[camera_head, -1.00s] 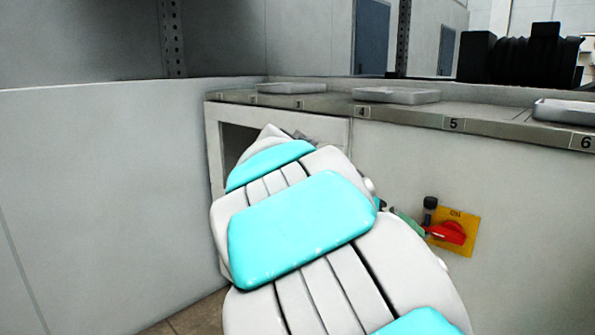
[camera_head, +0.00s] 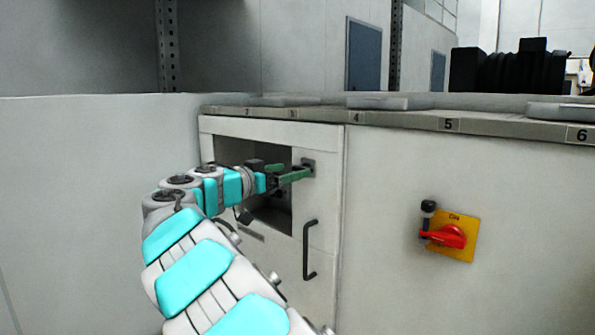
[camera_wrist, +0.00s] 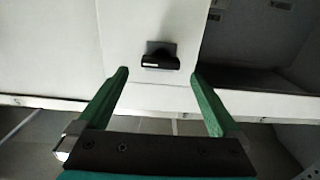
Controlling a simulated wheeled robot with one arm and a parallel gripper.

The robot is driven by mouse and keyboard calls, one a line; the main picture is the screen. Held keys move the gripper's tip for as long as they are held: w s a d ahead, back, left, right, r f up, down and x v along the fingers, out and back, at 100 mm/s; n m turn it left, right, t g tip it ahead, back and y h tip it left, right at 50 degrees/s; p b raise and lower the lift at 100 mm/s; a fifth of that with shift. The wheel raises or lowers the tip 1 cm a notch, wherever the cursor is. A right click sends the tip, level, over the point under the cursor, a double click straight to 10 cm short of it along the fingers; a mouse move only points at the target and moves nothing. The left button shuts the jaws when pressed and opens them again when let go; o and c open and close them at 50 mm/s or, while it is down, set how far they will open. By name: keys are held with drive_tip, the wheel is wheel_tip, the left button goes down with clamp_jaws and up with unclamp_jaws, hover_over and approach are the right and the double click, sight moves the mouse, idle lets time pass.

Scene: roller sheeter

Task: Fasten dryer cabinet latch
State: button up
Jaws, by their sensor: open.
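The dryer cabinet (camera_head: 325,215) is a pale box under the counter, with a dark rectangular opening in its front. The latch (camera_head: 309,168) is a small dark piece on the front, right of the opening. In the wrist view the latch (camera_wrist: 160,61) is a black knob on a grey plate, a little beyond the fingertips and between their lines. My gripper (camera_head: 292,174) has green fingers pointing at the latch. In the wrist view my gripper (camera_wrist: 160,77) is open with nothing between its fingers. I cannot tell whether a fingertip touches the latch.
A black bar handle (camera_head: 309,250) is below the latch. A red rotary switch on a yellow plate (camera_head: 451,237) is on the right panel. The numbered counter edge (camera_head: 400,119) runs above, with trays on it. A pale wall (camera_head: 80,200) stands at left.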

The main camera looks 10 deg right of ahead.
sight(299, 168)
drive_tip(key=shift+x, duration=1.9)
drive_tip(key=shift+f, duration=0.1)
drive_tip(key=c, duration=1.4)
